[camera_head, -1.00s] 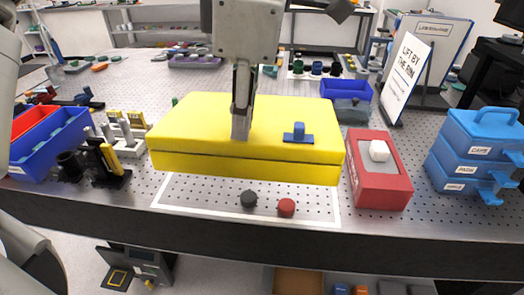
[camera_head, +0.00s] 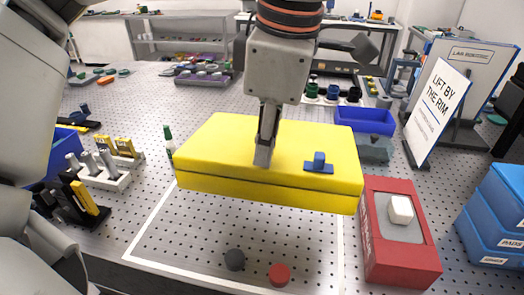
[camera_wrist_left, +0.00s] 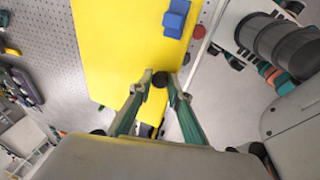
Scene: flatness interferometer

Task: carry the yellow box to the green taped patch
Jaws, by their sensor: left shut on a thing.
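The yellow box (camera_head: 225,143) is a flat, wide box with a blue block (camera_head: 319,163) on its top. It lies over the area framed by white tape (camera_head: 150,222), and seems held level just above the table; the gap is hard to judge. My left gripper (camera_head: 264,155) comes down from above, its fingers shut on the box. The left wrist view shows the fingers (camera_wrist_left: 152,85) at the edge of the yellow box (camera_wrist_left: 125,45). My right gripper is out of view. No green taped patch shows.
A red case (camera_head: 376,255) with a white knob stands close to the box's right. Blue drawers (camera_head: 490,225), a blue bin (camera_head: 364,121) and a sign (camera_head: 437,113) stand around it. The back-left perforated tabletop is fairly clear.

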